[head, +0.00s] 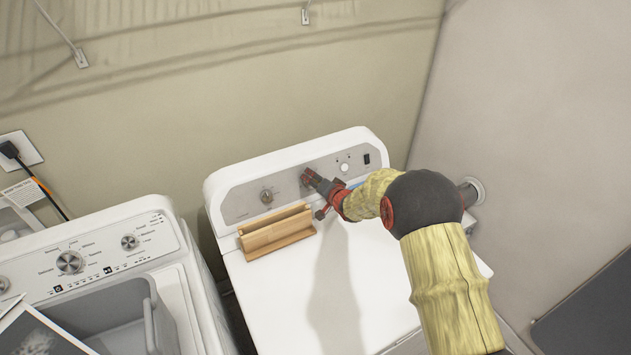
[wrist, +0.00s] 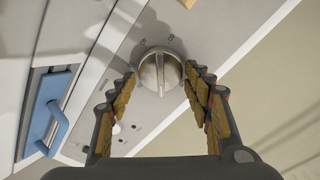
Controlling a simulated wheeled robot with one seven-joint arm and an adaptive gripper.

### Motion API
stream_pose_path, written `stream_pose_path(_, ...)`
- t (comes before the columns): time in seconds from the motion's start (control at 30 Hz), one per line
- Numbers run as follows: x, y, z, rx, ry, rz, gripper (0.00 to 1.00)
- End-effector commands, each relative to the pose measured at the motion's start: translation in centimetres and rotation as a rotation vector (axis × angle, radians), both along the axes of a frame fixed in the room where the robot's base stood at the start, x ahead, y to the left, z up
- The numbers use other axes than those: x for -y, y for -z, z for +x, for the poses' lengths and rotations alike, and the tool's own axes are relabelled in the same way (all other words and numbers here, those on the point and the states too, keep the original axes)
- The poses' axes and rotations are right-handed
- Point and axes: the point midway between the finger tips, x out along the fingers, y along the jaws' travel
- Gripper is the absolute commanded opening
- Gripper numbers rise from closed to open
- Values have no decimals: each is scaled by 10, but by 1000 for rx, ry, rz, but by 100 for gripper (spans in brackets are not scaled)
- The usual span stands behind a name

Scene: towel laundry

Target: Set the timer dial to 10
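A round silver dial (wrist: 160,72) with a raised central ridge sits on the grey control panel in the wrist view. Small printed marks surround it, too blurred to read. My gripper (wrist: 160,76) has its two fingers apart, one on each side of the dial, with the tips close to its rim. I cannot tell whether they touch it. In the head view, my gripper (head: 307,178) is at the middle of the white dryer's panel (head: 240,207) and hides the dial there. Another dial (head: 266,195) is to its left, and a white knob (head: 344,167) to its right.
A wooden holder (head: 277,232) stands on the dryer top just below the panel. A blue handle (wrist: 58,112) shows at left in the wrist view. An open washer (head: 100,265) stands to the left. The rest of the dryer top is clear.

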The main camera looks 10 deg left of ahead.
Motion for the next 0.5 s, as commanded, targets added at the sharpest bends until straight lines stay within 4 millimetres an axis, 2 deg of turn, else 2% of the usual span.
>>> stream_pose_path(0.13, 0, 0, 0, 0, 0, 0, 61)
stream_pose_path(0.5, 2, -2, -2, 1, 0, -1, 61)
